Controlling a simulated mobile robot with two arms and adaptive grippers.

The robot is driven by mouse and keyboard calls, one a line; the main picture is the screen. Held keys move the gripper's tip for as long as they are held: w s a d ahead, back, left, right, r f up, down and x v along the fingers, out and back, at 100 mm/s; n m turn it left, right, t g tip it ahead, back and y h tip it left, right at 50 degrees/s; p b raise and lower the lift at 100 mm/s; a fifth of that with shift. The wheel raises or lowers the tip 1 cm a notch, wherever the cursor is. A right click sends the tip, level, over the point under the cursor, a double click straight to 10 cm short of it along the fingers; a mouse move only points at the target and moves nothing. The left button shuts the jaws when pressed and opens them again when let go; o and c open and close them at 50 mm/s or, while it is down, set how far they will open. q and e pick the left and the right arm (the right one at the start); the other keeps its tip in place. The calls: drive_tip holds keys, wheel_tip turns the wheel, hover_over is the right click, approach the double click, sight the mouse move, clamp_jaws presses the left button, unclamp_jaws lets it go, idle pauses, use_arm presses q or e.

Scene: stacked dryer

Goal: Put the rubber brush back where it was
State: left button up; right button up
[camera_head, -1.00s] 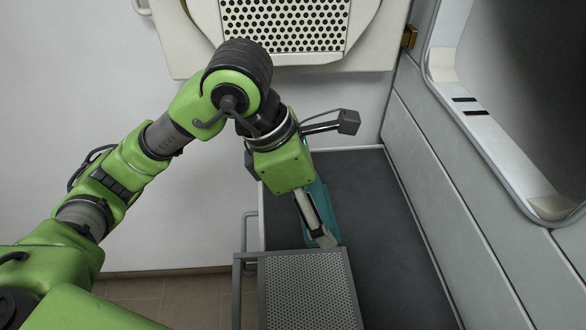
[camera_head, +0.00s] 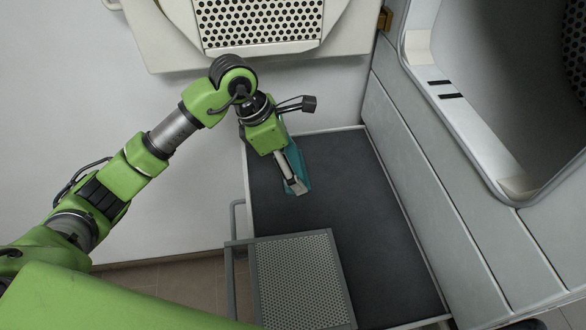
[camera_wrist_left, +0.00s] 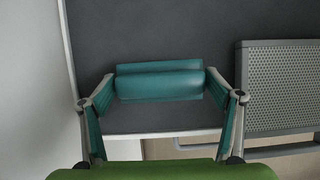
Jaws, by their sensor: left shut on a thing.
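The rubber brush (camera_wrist_left: 160,80) is a teal, rounded bar. In the left wrist view it lies crosswise between the two fingers of my left gripper (camera_wrist_left: 160,88), which is shut on its ends. In the head view my left gripper (camera_head: 293,180) points down over the far left part of a dark flat surface (camera_head: 345,190). Teal of the brush or finger pads shows beside the fingers there. I cannot tell whether the brush touches the surface. My right gripper is not in view.
A perforated metal tray or step (camera_head: 300,280) stands at the near left of the dark surface. A grey panel wall (camera_head: 430,190) with a large round opening bounds the right. A white machine part with a perforated plate (camera_head: 260,22) is at the back. The dark surface's right side is clear.

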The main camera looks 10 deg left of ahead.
use_arm(q)
drive_tip(key=f, duration=0.1)
drive_tip(key=f+p, duration=0.1)
drive_tip(key=f, duration=0.1)
drive_tip(key=shift+w+a+f+p, duration=0.1)
drive_tip(key=shift+w+f+p, duration=0.05)
drive_tip(key=shift+w+p, duration=0.2)
drive_tip(key=shift+f, duration=0.3)
drive_tip(key=shift+f, duration=0.2)
drive_tip(key=o, duration=1.2)
drive_tip(key=shift+c, duration=0.2)
drive_tip(key=shift+r, duration=0.1)
